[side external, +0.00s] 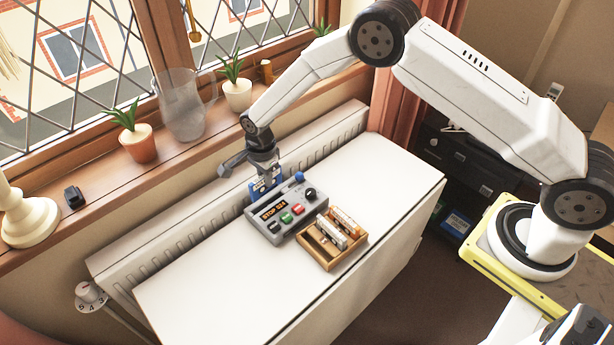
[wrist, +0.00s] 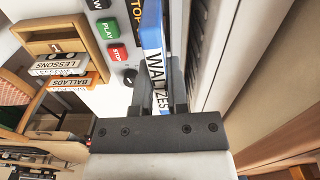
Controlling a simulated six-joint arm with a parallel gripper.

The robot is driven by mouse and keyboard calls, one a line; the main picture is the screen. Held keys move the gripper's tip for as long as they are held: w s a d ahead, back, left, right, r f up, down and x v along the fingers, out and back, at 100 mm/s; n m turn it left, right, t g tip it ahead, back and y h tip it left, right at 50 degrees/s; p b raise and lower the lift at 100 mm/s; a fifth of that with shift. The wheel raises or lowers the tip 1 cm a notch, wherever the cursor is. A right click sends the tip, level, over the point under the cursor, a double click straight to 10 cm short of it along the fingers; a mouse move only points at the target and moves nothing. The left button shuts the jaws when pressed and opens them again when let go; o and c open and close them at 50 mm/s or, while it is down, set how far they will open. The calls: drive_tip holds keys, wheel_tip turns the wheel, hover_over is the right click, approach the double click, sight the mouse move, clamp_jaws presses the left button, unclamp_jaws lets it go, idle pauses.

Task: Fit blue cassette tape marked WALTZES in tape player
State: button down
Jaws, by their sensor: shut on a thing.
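The blue cassette tape (wrist: 153,25), with WALTZES on its white edge label, stands on edge between the two dark fingers of my gripper (wrist: 160,85) in the wrist view. In the side view my gripper (side external: 262,172) is shut on the cassette (side external: 264,187) at the back left edge of the grey tape player (side external: 262,227). The player has a lit orange display, coloured buttons and a black knob; part of it also shows in the wrist view (wrist: 118,75). I cannot tell whether the cassette's lower end is inside the player or just behind it.
A white radiator (side external: 170,255) and windowsill with plants and a glass jug (side external: 181,105) lie behind. The table's front left is clear.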

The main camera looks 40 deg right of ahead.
sight(268, 206)
drive_tip(key=shift+w+m, duration=0.25)
drive_tip(key=shift+m, duration=0.05)
drive_tip(key=shift+f, duration=0.1)
drive_tip(key=shift+f, duration=1.85)
drive_tip(key=shift+f, duration=2)
idle(0.3)
drive_tip(key=shift+c, duration=1.6)
unclamp_jaws()
drive_tip(key=shift+r, duration=0.15)
drive_tip(key=shift+r, duration=3.4)
